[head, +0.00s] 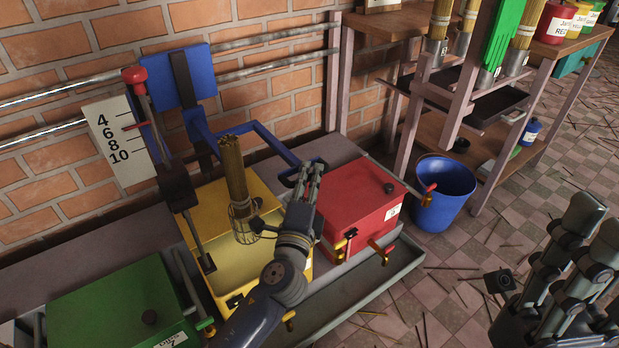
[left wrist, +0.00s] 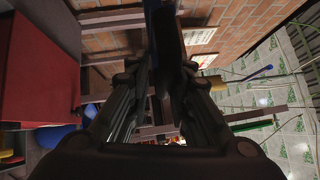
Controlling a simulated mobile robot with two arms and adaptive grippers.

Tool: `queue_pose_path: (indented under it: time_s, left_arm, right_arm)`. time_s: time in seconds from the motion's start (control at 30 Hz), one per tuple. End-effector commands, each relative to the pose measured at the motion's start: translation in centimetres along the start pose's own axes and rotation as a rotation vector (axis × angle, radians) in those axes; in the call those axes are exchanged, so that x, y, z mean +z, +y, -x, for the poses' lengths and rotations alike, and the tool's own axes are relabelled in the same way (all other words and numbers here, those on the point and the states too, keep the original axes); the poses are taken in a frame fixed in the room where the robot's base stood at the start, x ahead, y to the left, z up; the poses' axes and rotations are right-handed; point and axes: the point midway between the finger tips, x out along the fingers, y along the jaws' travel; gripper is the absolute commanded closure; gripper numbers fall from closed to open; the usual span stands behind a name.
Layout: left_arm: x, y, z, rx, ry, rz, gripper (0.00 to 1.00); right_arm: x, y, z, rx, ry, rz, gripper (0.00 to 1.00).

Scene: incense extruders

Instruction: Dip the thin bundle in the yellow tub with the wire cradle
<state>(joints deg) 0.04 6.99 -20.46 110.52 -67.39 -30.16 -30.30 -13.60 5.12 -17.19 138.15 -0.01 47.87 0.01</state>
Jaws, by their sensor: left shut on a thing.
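The yellow tub (head: 268,188) stands open, with a pale yellow inside. A thin bundle of brown sticks (head: 233,165) stands nearly upright, slightly tilted, in the wire cradle (head: 245,222) over the tub's opening. I cannot tell whether its lower end touches what is in the tub. A blue bar (head: 270,138) runs from the post behind the tub toward my left gripper (head: 303,178). The left gripper is shut on the end of this bar, right of the cradle; its fingers (left wrist: 163,85) fill the left wrist view. My right gripper (head: 592,235) is at the right edge, empty as far as shown.
A red lidded tub (head: 362,195) stands right of the yellow one and a green tub (head: 125,305) left. A number board (head: 118,140) hangs behind. A blue bucket (head: 443,195) stands by the shelf (head: 425,130). Sticks litter the tiled floor.

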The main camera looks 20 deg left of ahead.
Motion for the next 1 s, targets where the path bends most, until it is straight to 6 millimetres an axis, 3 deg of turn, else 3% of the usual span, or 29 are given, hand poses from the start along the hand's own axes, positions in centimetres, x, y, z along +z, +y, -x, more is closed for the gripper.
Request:
queue_pose_path:
  time_s: [0.17,0.2,0.23,0.67,1.0]
  left_arm:
    - [0.0,-0.2,0.0,-0.006,0.002,-0.011,1.00]
    - [0.0,-0.2,0.0,-0.006,0.002,-0.012,0.71]
    - [0.0,-0.2,0.0,-0.006,0.002,-0.011,0.67]
    - [0.0,0.0,0.6,0.000,0.001,-0.004,0.67]
    - [0.0,0.1,6.1,0.003,0.001,-0.004,0.67]
  right_arm:
    - [0.0,0.0,0.0,0.000,0.000,0.000,0.62]
    - [0.0,0.0,0.0,0.000,0.000,0.000,0.62]
    - [0.0,0.0,0.0,0.000,0.000,0.000,0.62]
    - [0.0,0.0,0.0,0.000,0.001,0.001,0.62]
    - [0.0,0.0,0.0,0.000,0.001,0.000,0.62]
